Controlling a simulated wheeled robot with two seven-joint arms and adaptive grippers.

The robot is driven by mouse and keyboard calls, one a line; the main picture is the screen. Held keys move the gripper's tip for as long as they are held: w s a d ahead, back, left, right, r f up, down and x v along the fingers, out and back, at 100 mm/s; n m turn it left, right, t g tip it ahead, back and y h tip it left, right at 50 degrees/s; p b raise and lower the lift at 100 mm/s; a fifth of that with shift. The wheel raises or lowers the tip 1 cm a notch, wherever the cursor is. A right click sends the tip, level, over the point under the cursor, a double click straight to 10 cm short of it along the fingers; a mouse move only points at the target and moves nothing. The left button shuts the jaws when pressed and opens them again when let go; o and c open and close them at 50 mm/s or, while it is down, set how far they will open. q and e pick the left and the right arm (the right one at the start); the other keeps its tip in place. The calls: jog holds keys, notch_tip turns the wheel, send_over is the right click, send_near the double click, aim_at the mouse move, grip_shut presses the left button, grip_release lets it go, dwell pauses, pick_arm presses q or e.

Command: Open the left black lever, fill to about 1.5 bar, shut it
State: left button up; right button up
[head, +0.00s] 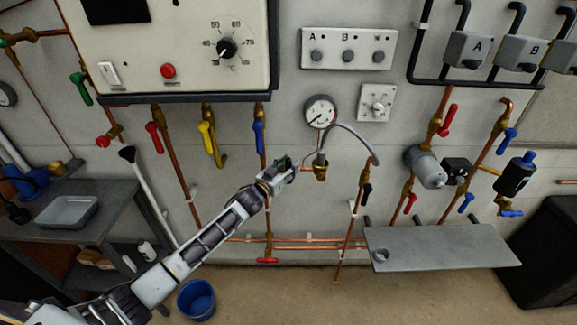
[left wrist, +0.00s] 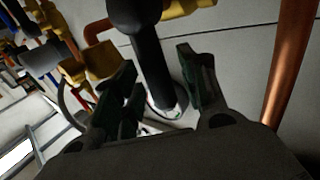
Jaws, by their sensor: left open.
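My left gripper (head: 290,166) is at the filling fitting (head: 320,170) below the round pressure gauge (head: 321,111). The gauge needle seems to point to the lower left; its scale is too small to read. In the left wrist view, my left gripper (left wrist: 157,82) is open, with a black lever (left wrist: 148,55) between its fingers. I cannot tell whether either finger touches the lever. In the head view the gripper hides this lever. Another black lever (head: 367,194) sits to the right, under the grey hose (head: 362,136). My right gripper is not in view.
Red (head: 154,137), yellow (head: 207,137) and blue (head: 259,138) levers hang under the boiler (head: 180,45). A grey shelf (head: 445,250) juts out at the lower right. A blue bucket (head: 196,299) stands on the floor. A copper pipe (left wrist: 290,65) runs right of the gripper.

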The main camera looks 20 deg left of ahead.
pick_arm(q)
jog(key=shift+w, duration=0.1)
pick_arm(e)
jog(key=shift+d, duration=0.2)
pick_arm(q)
grip_shut()
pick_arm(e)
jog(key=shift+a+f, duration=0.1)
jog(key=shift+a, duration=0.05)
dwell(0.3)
